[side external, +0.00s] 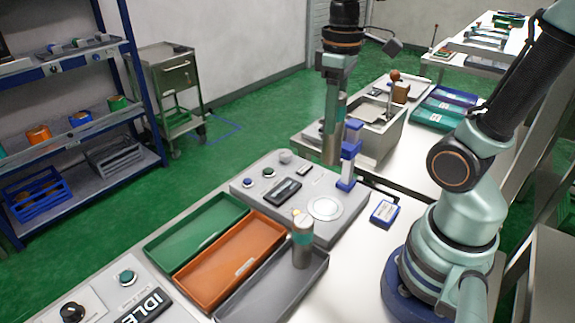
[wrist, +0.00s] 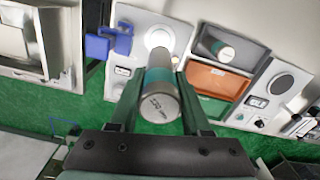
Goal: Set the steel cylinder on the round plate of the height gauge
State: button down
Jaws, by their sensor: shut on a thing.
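My gripper (side external: 334,150) is shut on a steel cylinder (wrist: 160,104) with a teal band. In the wrist view the cylinder lies between the two fingers, its near end facing the camera. In the side view it is mostly hidden by the fingers, held upright in the air above the back of the grey panel. The round plate (side external: 324,208) is white and bare, on the panel below and apart from the cylinder. In the wrist view the plate (wrist: 160,36) shows just beyond the cylinder's far end. The blue height gauge part (side external: 348,158) stands beside the plate.
A second banded cylinder (side external: 302,246) stands in the grey tray (side external: 262,298), in front of the plate. Orange (side external: 228,262) and green (side external: 196,232) trays lie left of it, empty. A blue box (side external: 384,213) lies right of the panel. Knobs and buttons (side external: 268,172) sit at the panel's left.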

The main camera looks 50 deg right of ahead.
notch_tip(320, 180, down, 13)
dwell(0.5)
jog(key=shift+f, duration=0.15)
jog(key=shift+c, duration=1.8)
grip_release()
notch_tip(320, 180, up, 12)
jog(key=shift+r, duration=0.1)
jog(key=a+t, duration=0.1)
jog(key=t, duration=0.1)
jog(key=w+a+r+m+t, duration=0.1)
jog(key=a, duration=0.1)
jog(key=w+a+r+m+t, duration=0.1)
jog(key=a+t, duration=0.1)
jog(key=shift+t, duration=0.3)
